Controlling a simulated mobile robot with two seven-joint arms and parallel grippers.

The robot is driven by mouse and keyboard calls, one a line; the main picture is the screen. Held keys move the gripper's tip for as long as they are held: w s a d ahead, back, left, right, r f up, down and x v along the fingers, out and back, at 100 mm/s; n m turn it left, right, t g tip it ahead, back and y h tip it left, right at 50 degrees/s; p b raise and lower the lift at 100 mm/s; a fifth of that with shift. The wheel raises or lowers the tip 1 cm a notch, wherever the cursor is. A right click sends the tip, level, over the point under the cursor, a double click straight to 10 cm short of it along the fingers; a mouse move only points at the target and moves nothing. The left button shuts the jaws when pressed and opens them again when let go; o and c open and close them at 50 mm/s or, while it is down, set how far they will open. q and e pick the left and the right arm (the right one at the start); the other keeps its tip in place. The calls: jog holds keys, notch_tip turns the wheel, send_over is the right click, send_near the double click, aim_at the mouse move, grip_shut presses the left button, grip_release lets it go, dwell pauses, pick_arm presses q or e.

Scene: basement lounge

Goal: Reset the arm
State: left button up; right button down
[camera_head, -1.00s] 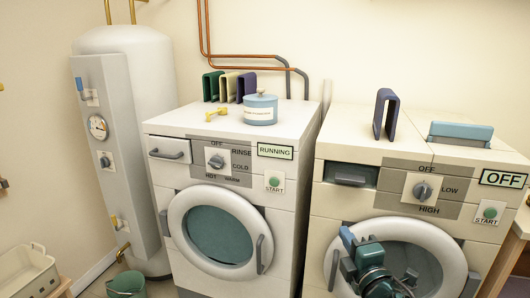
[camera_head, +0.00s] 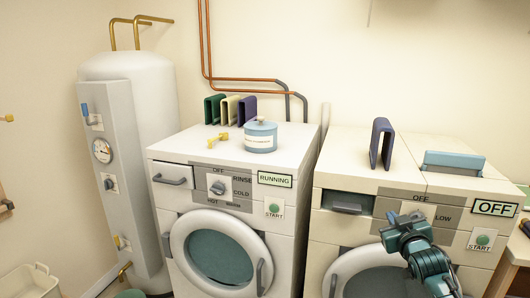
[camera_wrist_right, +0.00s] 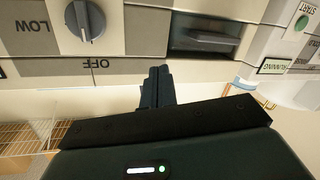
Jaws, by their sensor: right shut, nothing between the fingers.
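My right gripper (camera_head: 394,222) is in front of the right-hand machine (camera_head: 345,160), by its dial panel, and covers the dial in the head view. Its fingers are together and hold nothing. In the right wrist view the closed fingers (camera_wrist_right: 157,85) point toward the machine's front panel, between the dial (camera_wrist_right: 85,20) and the dark drawer handle recess (camera_wrist_right: 205,40). Whether they touch the panel cannot be told. My left gripper is in neither view.
The left washer (camera_head: 235,180) reads RUNNING; the right machine's display (camera_head: 494,208) reads OFF. A blue canister (camera_head: 261,137) and a yellow item (camera_head: 218,140) stand on the washer. A white boiler (camera_head: 130,80) stands at left. A wooden table (camera_head: 520,250) is at the right edge.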

jog(key=s+a+f+n+g+y, duration=0.1)
jog(key=s+a+f+g, duration=0.1)
jog(key=s+a+f, duration=0.5)
jog(key=s+a+f+g+y, duration=0.15)
jog(key=s+a+f, duration=0.25)
jog(key=s+f, duration=0.6)
jog(key=s+a+f+g, duration=0.1)
jog(key=s+a+f, duration=0.1)
jog(key=s, duration=0.5)
jog(key=s+a+f+y, duration=0.1)
jog(key=s+a+f, duration=0.1)
jog(key=s, duration=0.5)
jog(key=s+a+f+g+y, duration=0.1)
jog(key=s+a+f, duration=0.1)
jog(key=s+a, duration=0.2)
jog(key=s, duration=0.3)
jog(key=shift+a+m+g, duration=0.35)
jog(key=shift+m, duration=0.05)
jog(key=shift+f, duration=0.1)
dwell(1.6)
